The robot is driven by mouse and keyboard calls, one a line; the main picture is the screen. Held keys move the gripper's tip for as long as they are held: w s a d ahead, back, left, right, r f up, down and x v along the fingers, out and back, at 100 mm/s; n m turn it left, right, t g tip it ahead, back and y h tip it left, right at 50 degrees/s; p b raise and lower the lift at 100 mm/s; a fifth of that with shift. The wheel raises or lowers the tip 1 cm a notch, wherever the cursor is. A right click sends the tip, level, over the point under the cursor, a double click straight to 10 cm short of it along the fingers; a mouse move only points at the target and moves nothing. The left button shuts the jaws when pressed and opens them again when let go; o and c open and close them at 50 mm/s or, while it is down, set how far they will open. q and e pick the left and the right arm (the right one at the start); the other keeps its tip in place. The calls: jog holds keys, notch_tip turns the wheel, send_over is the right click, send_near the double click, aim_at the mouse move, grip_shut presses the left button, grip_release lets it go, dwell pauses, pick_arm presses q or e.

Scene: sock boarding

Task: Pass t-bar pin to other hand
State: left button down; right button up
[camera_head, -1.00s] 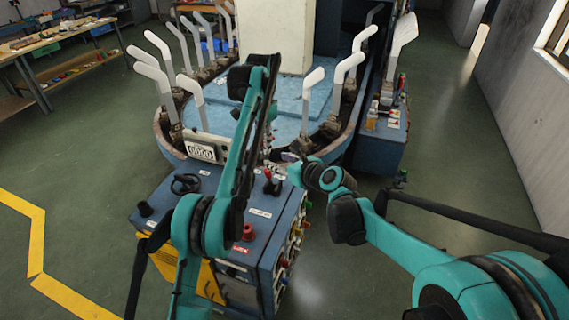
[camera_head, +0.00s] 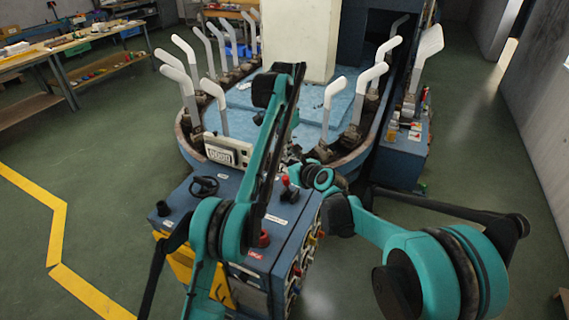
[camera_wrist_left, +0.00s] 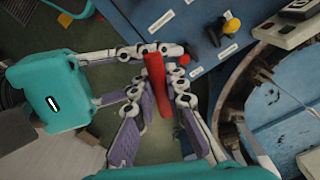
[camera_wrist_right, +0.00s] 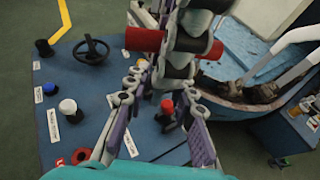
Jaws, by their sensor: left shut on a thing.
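The red T-bar pin (camera_wrist_left: 156,84) shows in the left wrist view as a red bar between the fingers of my left gripper (camera_wrist_left: 160,75), which is shut on it. In the right wrist view the red bar (camera_wrist_right: 145,39) lies crosswise, with the left gripper's dark fingers covering its middle. My right gripper (camera_wrist_right: 163,82) is open and empty, its fingertips pointing toward the bar and close to it. In the head view the two hands are close together above the console, and my arms hide the pin.
Below is a blue console (camera_head: 235,185) with a small black wheel (camera_wrist_right: 91,51), knobs and a red-topped lever (camera_wrist_right: 167,106). Behind it stands a round blue machine with several white upright boards (camera_head: 334,95). A workbench (camera_head: 75,45) is at the far left.

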grip_shut()
pick_arm(q)
jog(key=c, duration=1.5)
grip_release()
jog(key=shift+o, duration=0.2)
jog(key=shift+r, duration=0.1)
